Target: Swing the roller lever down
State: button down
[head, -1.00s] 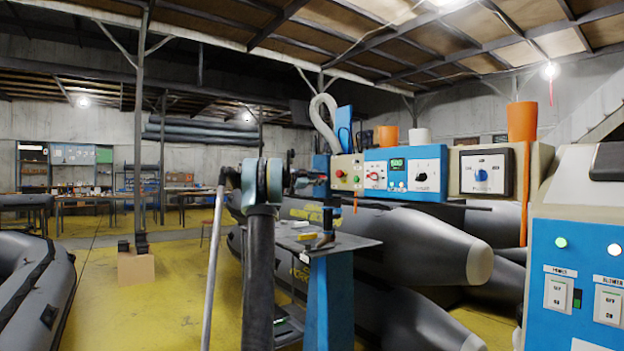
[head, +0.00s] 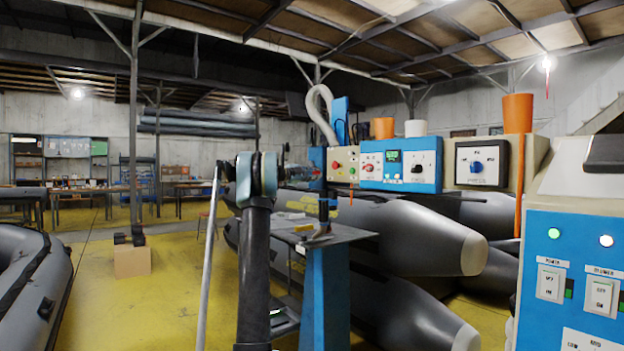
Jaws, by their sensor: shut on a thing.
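The welding machine stands at centre right in the head view, with a blue post (head: 325,300) and a dark work plate (head: 345,243). My arm rises in front of it and hides part of it. My gripper (head: 302,173) is small and dark beyond the arm's wrist joint, beside the upper blue part of the machine. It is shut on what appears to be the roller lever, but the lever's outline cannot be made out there. The rollers cannot be told apart clearly. A small hammer-like tool (head: 318,237) lies on the plate.
A control box (head: 405,170) with knobs and a green display stands behind the plate. A blue switch cabinet (head: 570,270) is close at right. Grey inflatable tubes (head: 415,235) lie behind the machine. A grey boat (head: 35,280) is at left.

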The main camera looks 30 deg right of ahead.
jog(key=c, duration=1.3)
grip_release()
jog(key=shift+f, duration=0.1)
jog(key=shift+c, duration=0.2)
jog(key=shift+a, duration=0.15)
jog(key=s+a, duration=0.1)
jog(key=a, duration=1)
jog(key=shift+a, duration=0.4)
